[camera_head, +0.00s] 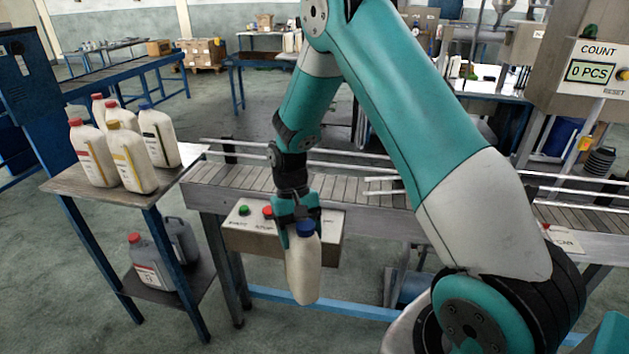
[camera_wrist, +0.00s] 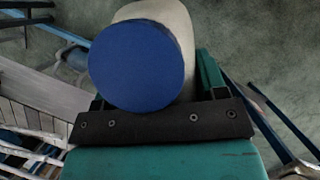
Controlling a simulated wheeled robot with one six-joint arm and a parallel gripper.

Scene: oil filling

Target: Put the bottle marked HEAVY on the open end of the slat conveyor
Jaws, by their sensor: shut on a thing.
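My gripper (camera_head: 298,212) is shut on a white bottle with a blue cap (camera_head: 303,268). The bottle hangs slightly tilted in front of the slat conveyor's near side, clear of the floor. Its label is not visible, so I cannot read whether it says HEAVY. In the wrist view the blue cap (camera_wrist: 137,65) fills the middle, with the white bottle body behind it. The slat conveyor (camera_head: 232,181) runs across behind the gripper; its bare left end is next to the bottle table.
A side table (camera_head: 68,187) at left bears several white bottles with red, yellow and blue caps; grey jugs (camera_head: 150,262) stand on its lower shelf. A button box (camera_head: 244,240) with green and red buttons is on the conveyor's front, behind the held bottle. Guide rails (camera_head: 330,165) line the conveyor.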

